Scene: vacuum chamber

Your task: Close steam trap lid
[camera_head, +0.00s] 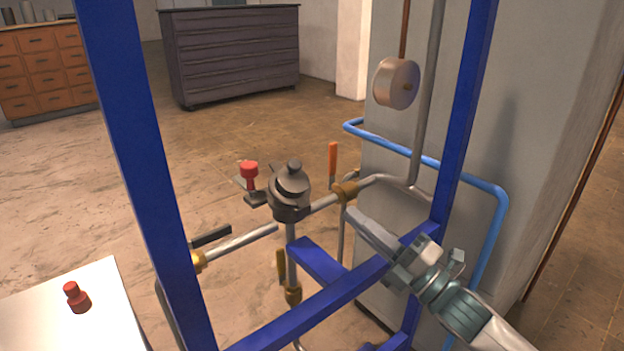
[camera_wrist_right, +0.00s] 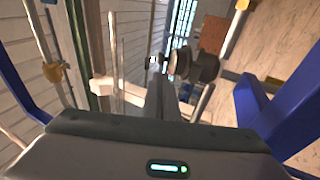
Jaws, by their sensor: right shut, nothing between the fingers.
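The steam trap (camera_head: 288,210) is a dark grey round body on the pipework, near the middle of the head view. Its lid (camera_head: 292,183) is a dark, rounded piece at the top that looks tilted; how far it stands open is hard to tell. My right gripper (camera_head: 352,214) is to the right of the trap, pointing up and left, shut and empty, apart from the trap. In the right wrist view its fingers (camera_wrist_right: 163,92) are together, and dark round parts, probably of the trap (camera_wrist_right: 205,66), show just beyond them. My left gripper is not in view.
Blue frame posts (camera_head: 140,150) and a crossbar (camera_head: 330,300) surround the pipework. A red-capped part (camera_head: 249,170) is left of the trap. An orange handle (camera_head: 332,162) and blue pipe (camera_head: 440,166) are to the right. A red piece (camera_head: 76,297) sits on a white table (camera_head: 110,320).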

